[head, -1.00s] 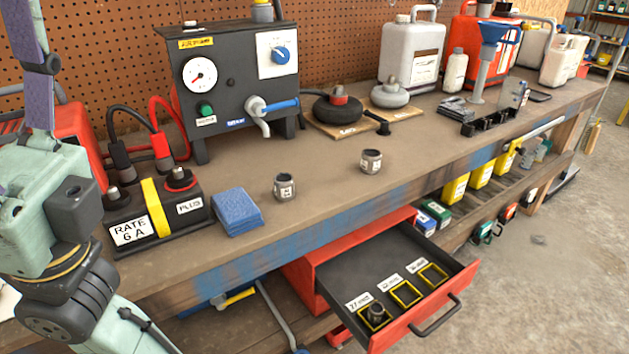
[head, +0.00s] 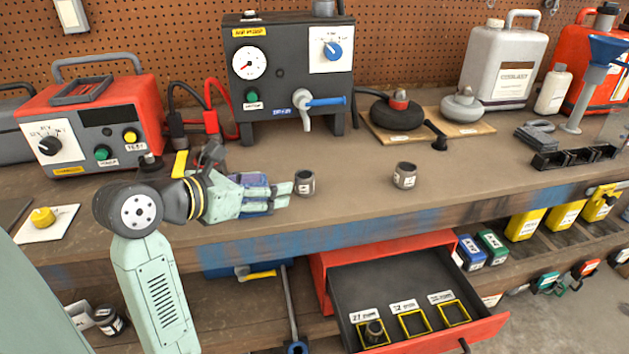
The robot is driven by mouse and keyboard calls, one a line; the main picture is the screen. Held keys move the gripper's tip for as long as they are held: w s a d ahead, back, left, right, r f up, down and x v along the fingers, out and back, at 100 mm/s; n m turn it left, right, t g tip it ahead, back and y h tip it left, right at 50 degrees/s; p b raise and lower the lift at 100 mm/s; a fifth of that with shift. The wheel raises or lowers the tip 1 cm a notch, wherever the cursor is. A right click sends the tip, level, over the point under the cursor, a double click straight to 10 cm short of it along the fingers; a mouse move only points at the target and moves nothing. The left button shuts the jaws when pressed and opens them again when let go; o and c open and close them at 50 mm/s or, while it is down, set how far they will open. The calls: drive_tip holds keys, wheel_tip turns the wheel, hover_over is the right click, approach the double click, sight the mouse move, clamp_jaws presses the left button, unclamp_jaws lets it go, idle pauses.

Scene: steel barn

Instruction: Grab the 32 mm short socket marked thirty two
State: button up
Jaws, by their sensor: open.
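Two short dark grey sockets with small white labels stand upright on the workbench (head: 480,200). The left socket (head: 305,184) is just right of my fingertips, and the right socket (head: 404,176) stands apart, farther right. Their marks are too small to read, so I cannot tell which is thirty two. My gripper (head: 284,189) is open, lying low over the bench and pointing right at the left socket. I cannot tell whether it touches. A third socket (head: 375,329) sits in the leftmost yellow-framed slot of the open red drawer (head: 440,340).
A black pump box (head: 288,100) with gauge and blue-handled tap stands behind the left socket. A red tester (head: 90,120) and cables are at left. A board with round weights (head: 460,128) is behind the right socket. Bench between the sockets is clear.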

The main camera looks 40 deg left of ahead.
sight(302, 176)
drive_tip(key=x, duration=0.3)
drive_tip(key=shift+w+p, duration=0.15)
drive_tip(key=shift+p, duration=0.15)
drive_tip(key=p+x, duration=0.1)
drive_tip(key=x, duration=0.1)
drive_tip(key=r+p+x, duration=0.1)
drive_tip(key=x, duration=0.1)
drive_tip(key=shift+w+d+f, duration=0.15)
drive_tip(key=shift+w+d, duration=0.05)
drive_tip(key=shift+w, duration=0.4)
drive_tip(key=shift+w+f, duration=0.2)
drive_tip(key=shift+w, duration=0.05)
drive_tip(key=shift+c, duration=0.4)
clamp_jaws()
